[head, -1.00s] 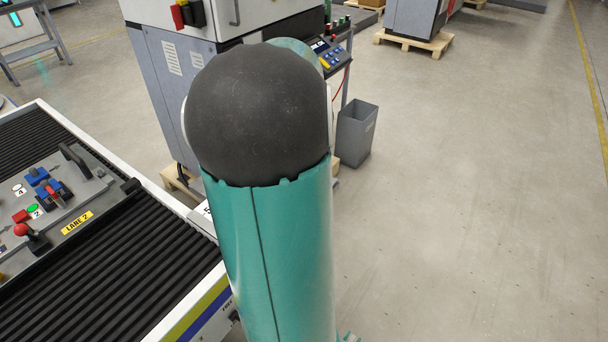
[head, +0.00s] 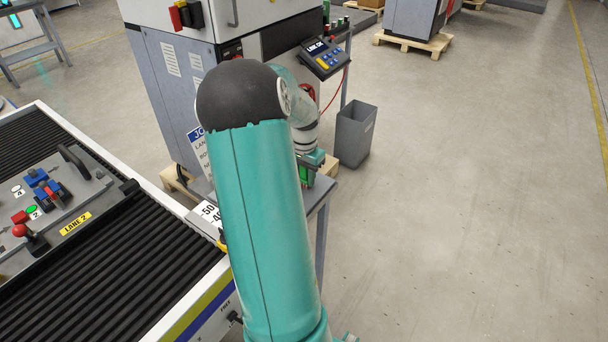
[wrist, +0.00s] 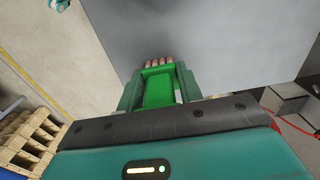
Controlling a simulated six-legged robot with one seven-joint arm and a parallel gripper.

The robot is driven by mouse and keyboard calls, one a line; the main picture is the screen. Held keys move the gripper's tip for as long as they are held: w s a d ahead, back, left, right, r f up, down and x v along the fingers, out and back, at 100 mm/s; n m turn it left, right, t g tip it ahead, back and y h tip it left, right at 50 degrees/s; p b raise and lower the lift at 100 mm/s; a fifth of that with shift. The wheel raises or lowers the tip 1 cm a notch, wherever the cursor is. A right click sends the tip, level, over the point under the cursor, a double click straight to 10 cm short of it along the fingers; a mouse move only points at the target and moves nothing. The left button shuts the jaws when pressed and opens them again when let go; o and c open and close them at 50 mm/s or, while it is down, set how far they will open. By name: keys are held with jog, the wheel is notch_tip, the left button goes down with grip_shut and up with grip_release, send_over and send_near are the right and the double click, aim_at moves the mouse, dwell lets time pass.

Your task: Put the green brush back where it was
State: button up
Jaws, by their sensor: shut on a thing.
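In the wrist view the green brush (wrist: 159,90) is between the two fingers of my gripper (wrist: 160,75), which is shut on it. The brush's brownish bristle tips point away from the wrist, towards a plain grey surface. I cannot tell whether they touch it. In the head view my gripper (head: 312,168) is beyond my upper arm, above the right end of a small grey table (head: 318,196). The arm hides much of the table. No empty spot for the brush can be made out.
A conveyor (head: 150,235) carries a fixture tray (head: 92,205) with red and blue parts and a "LANE 2" label. A control panel (head: 326,62) stands behind my gripper. A grey bin (head: 355,135) is right of it. The floor (head: 470,210) farther right is clear.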

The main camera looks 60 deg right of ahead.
jog(key=shift+f, duration=0.1)
jog(key=o, duration=1.2)
jog(key=shift+c, duration=0.2)
notch_tip(320, 180, up, 12)
jog(key=shift+r, duration=0.15)
